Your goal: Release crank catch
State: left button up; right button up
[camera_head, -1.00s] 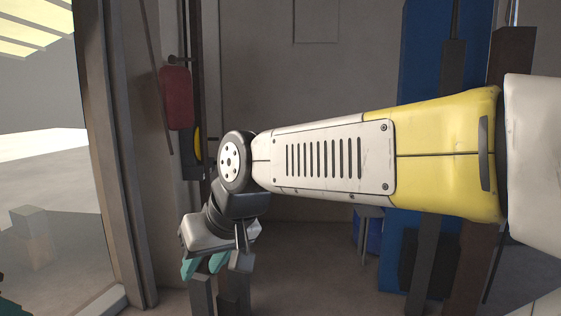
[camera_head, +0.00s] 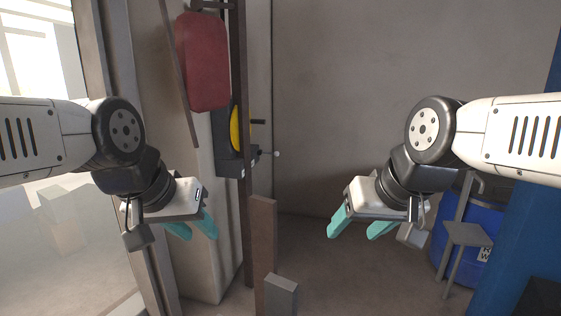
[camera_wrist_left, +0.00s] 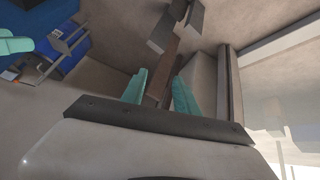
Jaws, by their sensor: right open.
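A dark box with a yellow rounded part (camera_head: 234,128) is mounted on a brown upright post (camera_head: 240,200) left of centre in the head view. A thin rod with a small pale ball (camera_head: 277,154) sticks out to its right. I cannot tell which part is the crank catch. My left gripper (camera_head: 190,230) is open and empty, below and left of the box. Its teal fingers also show apart in the left wrist view (camera_wrist_left: 160,90). My right gripper (camera_head: 357,228) is open and empty, to the right of and below the ball, apart from it.
A dark red panel (camera_head: 203,62) hangs above the box. Brown and grey upright pieces (camera_head: 263,240) stand low between the grippers. A blue barrel (camera_head: 478,225) and a grey stand (camera_head: 466,236) are at right. The wall (camera_head: 350,110) behind is bare.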

aim_at(269, 153)
jog(key=i+l, duration=0.1)
jog(key=i, duration=0.4)
jog(key=i+z, duration=0.3)
jog(key=i, duration=0.15)
jog(key=i+j+z, duration=0.15)
jog(key=i+z, duration=0.2)
jog(key=i+j+z, duration=0.3)
jog(key=i, duration=0.15)
